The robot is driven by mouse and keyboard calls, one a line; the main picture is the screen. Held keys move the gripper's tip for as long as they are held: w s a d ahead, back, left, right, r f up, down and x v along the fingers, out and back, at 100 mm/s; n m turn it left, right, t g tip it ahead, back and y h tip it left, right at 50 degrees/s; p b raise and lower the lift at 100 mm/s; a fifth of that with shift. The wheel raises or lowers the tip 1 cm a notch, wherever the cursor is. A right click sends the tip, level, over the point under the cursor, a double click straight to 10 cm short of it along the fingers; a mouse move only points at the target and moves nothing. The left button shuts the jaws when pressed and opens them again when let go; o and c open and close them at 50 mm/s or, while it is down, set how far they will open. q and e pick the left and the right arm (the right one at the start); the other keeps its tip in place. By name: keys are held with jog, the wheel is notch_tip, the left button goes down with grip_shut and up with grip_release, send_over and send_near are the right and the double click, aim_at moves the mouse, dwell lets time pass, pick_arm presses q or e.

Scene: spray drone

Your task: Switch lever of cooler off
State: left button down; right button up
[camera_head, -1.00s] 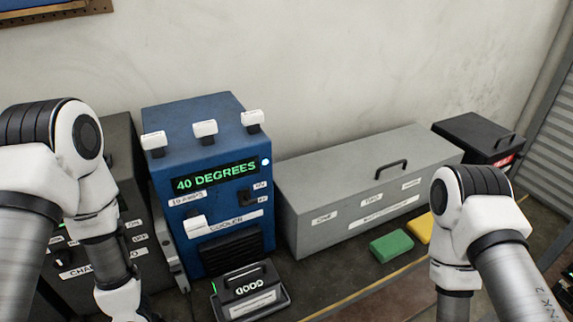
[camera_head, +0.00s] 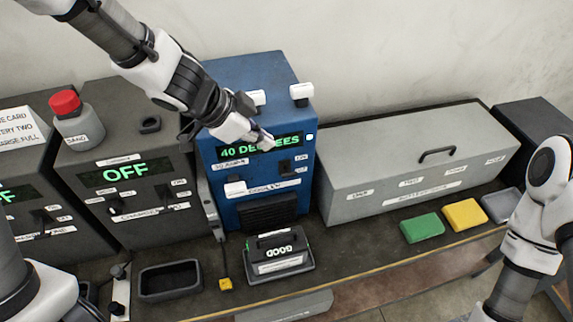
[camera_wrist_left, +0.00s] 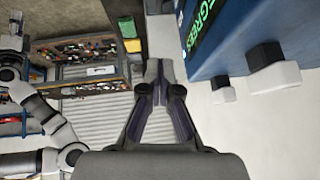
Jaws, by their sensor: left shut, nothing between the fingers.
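The cooler (camera_head: 225,205) is a blue box against the wall. Its green display (camera_head: 285,143) reads 40 DEGREES, partly covered by my left gripper. A small dark lever (camera_head: 285,167) sits on its front, right of centre below the display, beside small white labels that I cannot read well. My left gripper (camera_head: 266,143) is shut and empty in front of the display, above and left of the lever. In the left wrist view its fingers (camera_wrist_left: 158,75) meet, and the cooler (camera_wrist_left: 235,30) is at upper right. My right arm shows at the right, but its gripper is out of frame.
A dark charger-like box (camera_head: 125,215) reading OFF stands left of the cooler. A long grey box (camera_head: 400,165) stands to its right. A black GOOD battery (camera_head: 280,250) sits in front of the cooler. Green (camera_head: 422,228) and yellow (camera_head: 465,214) blocks lie on the bench.

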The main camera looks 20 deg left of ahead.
pick_arm(q)
jog(key=b, duration=0.5)
send_over(286, 176)
notch_tip(286, 176, down, 8)
notch_tip(286, 176, down, 4)
jog(key=shift+r+b, duration=0.25)
jog(key=shift+b, duration=0.2)
jog(key=shift+s+a+f, duration=0.1)
jog(key=shift+a+f, duration=0.05)
